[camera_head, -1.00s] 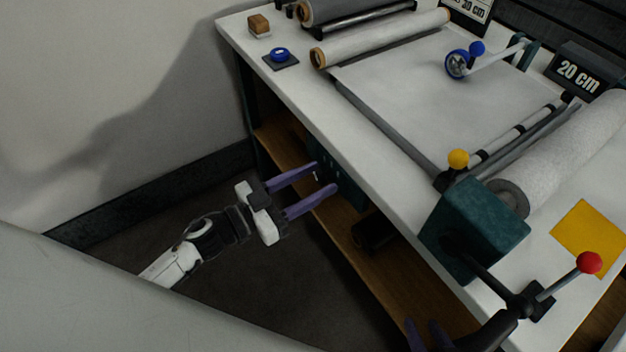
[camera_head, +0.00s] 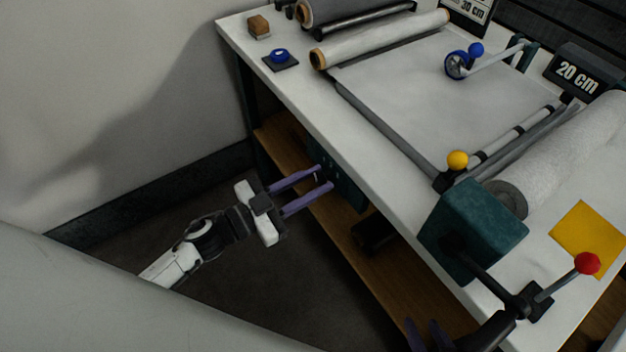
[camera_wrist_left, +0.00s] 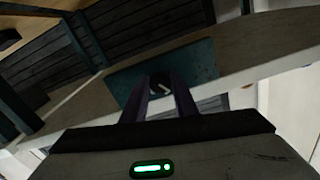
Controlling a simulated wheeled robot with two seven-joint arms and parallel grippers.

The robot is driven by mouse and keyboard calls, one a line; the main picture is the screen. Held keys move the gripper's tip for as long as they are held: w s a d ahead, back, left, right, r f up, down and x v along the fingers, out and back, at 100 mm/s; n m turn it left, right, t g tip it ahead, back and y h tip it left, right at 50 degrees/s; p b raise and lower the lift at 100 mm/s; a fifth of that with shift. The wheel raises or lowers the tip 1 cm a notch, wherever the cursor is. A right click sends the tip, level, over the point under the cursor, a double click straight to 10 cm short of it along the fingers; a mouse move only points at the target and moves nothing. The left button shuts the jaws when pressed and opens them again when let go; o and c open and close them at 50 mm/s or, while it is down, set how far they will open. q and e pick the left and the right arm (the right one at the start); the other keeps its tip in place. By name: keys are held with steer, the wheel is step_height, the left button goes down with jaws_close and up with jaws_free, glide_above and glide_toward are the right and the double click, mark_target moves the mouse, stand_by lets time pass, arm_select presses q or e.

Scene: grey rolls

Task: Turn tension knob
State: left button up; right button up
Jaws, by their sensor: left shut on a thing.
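The tension knob (camera_wrist_left: 160,86) is a dark round knob with a white mark, on a teal panel (camera_wrist_left: 120,85) below the tabletop. In the head view the panel (camera_head: 348,190) shows under the table edge, and the knob is mostly hidden by the fingers. My left gripper (camera_head: 324,177) reaches in from the left, with its purple fingers shut on the knob. In the left wrist view the fingers (camera_wrist_left: 161,92) stand on either side of it. My right gripper (camera_head: 428,334) shows only its purple fingertips at the bottom edge, apart with nothing seen between them.
The white tabletop (camera_head: 300,83) overhangs a wooden shelf (camera_head: 365,265) holding a dark cylinder (camera_head: 372,232). A teal box (camera_head: 475,225) and a crank with a red ball (camera_head: 587,263) stick out at the right front. Rolls lie on top. The floor left of the table is clear.

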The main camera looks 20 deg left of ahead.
arm_select(q)
steer(key=m, duration=0.3)
steer(key=shift+m, duration=0.3)
steer(key=m, duration=0.3)
steer(key=shift+m, duration=0.3)
steer(key=m+b, duration=0.1)
steer(key=m, duration=0.5)
steer(key=shift+a, duration=0.1)
steer(key=shift+m+b, duration=0.5)
steer(key=shift+m, duration=0.5)
steer(key=o, duration=1)
steer(key=shift+r, duration=0.1)
